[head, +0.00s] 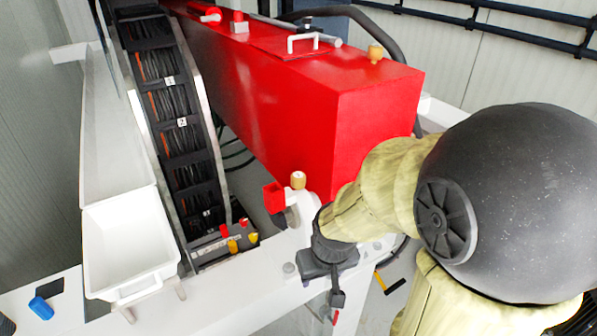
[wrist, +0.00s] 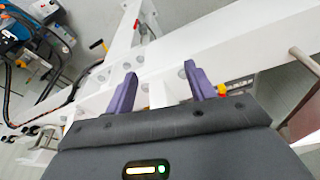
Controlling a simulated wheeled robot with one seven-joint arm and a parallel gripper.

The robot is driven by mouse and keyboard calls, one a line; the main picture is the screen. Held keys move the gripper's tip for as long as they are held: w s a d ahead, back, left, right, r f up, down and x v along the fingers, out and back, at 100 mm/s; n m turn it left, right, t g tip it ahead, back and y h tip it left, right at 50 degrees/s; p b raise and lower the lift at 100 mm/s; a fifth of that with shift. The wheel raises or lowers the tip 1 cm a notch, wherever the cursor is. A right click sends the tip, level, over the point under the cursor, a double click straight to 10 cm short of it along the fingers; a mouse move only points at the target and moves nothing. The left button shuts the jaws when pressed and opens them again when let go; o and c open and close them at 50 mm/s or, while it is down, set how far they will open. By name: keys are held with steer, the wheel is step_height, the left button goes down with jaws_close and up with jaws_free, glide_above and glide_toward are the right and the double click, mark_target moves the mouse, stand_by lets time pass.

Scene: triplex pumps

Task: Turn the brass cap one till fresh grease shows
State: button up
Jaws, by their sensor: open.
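Two brass caps show in the head view. One brass cap (head: 375,52) stands on top of the red pump housing (head: 375,120) near its right end. The other brass cap (head: 298,180) sits on a white fitting low beside the housing, left of my forearm. My gripper (wrist: 160,88) is open and empty in the wrist view, its two purple fingers apart over a white beam. I see no brass cap between the fingers. In the head view my wrist hangs below and right of the lower cap, apart from it; the fingers are hard to make out there. No grease is discernible.
A red block (head: 274,197) sits just left of the lower cap. A white bin (head: 130,245) and a cable chain (head: 175,110) stand further left. A blue object (head: 41,307) lies at the lower left. The white beam (wrist: 225,55) runs beneath my fingers.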

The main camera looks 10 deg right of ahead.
steer(key=w+a+r+n+p, duration=0.2)
steer(key=w+r+n+p, duration=0.2)
steer(key=w+r+n, duration=0.75)
steer(key=n+t+h+p, duration=0.1)
steer(key=n+h+p, duration=0.15)
steer(key=n, duration=1.55)
glide_toward(298, 175)
steer(key=s+d+v, duration=0.1)
steer(key=d+v, duration=0.1)
steer(key=v, duration=0.6)
steer(key=shift+a+r+y+p, duration=0.25)
steer(key=shift+a+p, duration=0.1)
steer(key=shift+a, duration=0.3)
steer(key=p+x, duration=0.1)
steer(key=x, duration=1)
steer(key=p+x, duration=0.1)
steer(key=x, duration=0.5)
steer(key=shift+w+f+p, duration=0.15)
steer(key=shift+w+p, duration=0.15)
steer(key=shift+w, duration=0.15)
steer(key=c, duration=1)
